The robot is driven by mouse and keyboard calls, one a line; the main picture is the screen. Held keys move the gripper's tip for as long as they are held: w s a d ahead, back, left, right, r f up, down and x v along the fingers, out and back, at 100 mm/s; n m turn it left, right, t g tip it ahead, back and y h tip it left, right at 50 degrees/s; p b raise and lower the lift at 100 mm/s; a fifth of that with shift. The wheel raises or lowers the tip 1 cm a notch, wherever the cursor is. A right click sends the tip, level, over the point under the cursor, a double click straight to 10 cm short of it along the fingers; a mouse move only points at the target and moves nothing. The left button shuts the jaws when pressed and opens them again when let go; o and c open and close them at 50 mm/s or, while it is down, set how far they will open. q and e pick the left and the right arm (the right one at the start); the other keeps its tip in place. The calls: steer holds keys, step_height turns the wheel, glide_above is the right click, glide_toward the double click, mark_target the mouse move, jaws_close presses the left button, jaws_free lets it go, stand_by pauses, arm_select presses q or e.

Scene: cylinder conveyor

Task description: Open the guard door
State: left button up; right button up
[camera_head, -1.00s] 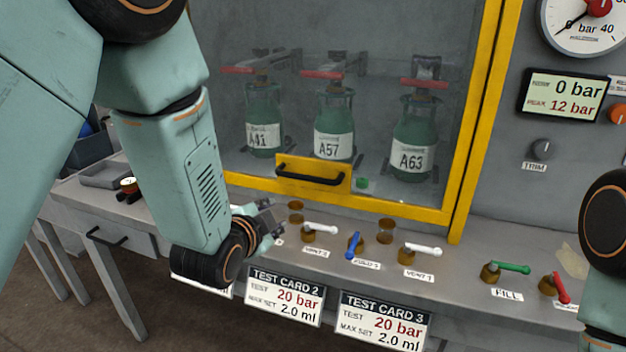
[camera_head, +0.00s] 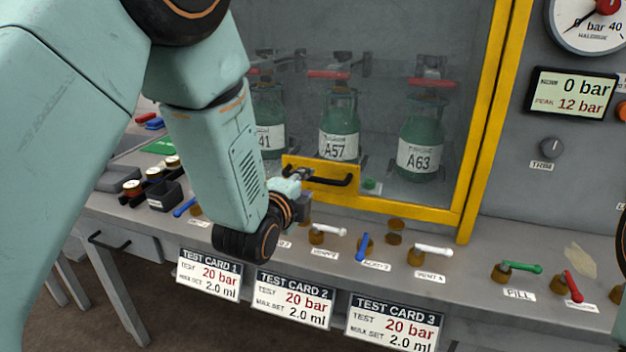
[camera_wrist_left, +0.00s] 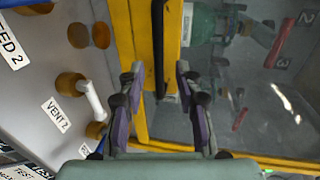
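The guard door has a yellow frame (camera_head: 405,209) and a clear pane, and it looks shut. Its black bar handle (camera_head: 335,182) sits on a yellow plate at the door's lower edge. My left gripper (camera_head: 304,182) is at the left end of the handle, its tips partly hidden by its own wrist. The handle (camera_wrist_left: 158,45) shows just beyond the fingertips, in line with the gap. Contact cannot be told. My right gripper is out of view.
Green bottles (camera_head: 421,150) with labels stand behind the pane. Small valves with white (camera_head: 433,251), blue (camera_head: 362,246), green and red levers line the bench ledge (camera_head: 460,268) below the door. A gauge (camera_head: 590,22) and display (camera_head: 571,92) are on the right panel.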

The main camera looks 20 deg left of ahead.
mark_target(310, 180)
arm_select(q)
steer(key=x, duration=0.4)
steer(key=shift+a+f+b, duration=0.2)
steer(key=shift+a+b, duration=0.05)
steer(key=shift+b, duration=0.15)
steer(key=shift+w+d, duration=0.2)
steer(key=shift+w, duration=0.4)
steer(key=shift+w+a+f, duration=0.1)
steer(key=shift+w+a, duration=0.05)
steer(key=shift+w, duration=0.1)
steer(key=shift+c, duration=1.3)
jaws_close()
